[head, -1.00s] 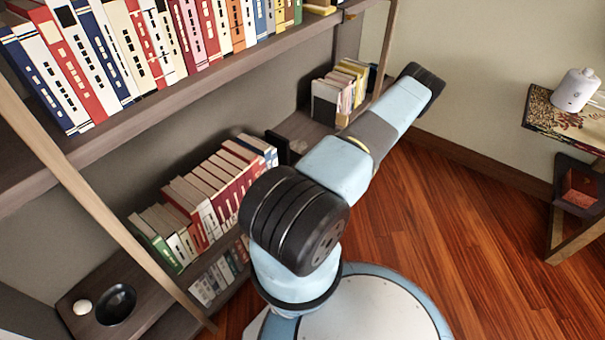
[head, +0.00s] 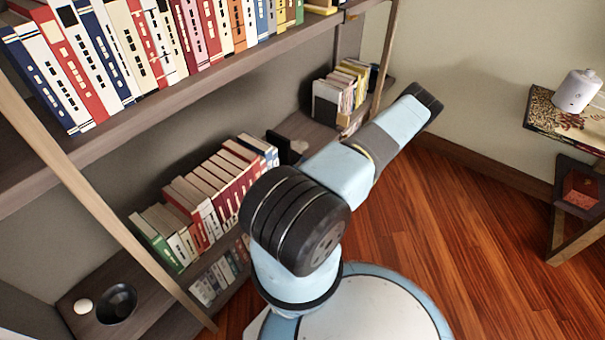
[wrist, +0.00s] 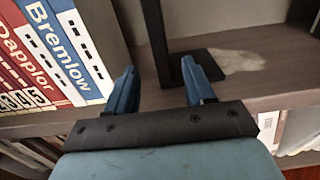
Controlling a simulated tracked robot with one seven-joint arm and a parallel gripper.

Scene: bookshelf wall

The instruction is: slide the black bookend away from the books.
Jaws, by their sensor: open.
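The black bookend (head: 278,147) stands upright on the middle shelf at the right end of a row of books (head: 215,188). In the wrist view the bookend's upright plate (wrist: 155,40) appears between my fingers, and its flat foot (wrist: 214,66) reaches right behind the right finger. Books (wrist: 60,50) with red and blue spines stand left of it, with a narrow strip of shelf showing between. My gripper (wrist: 160,90) is open, at the shelf's front edge. I cannot tell whether a finger touches the bookend. The head view does not show my gripper.
The shelf (wrist: 275,85) right of the bookend is clear nearby, with a pale patch on it. More books (head: 340,95) stand further right on the shelf. A full book row (head: 150,45) stands on the shelf above. A wooden upright (head: 90,190) crosses the shelf front at left.

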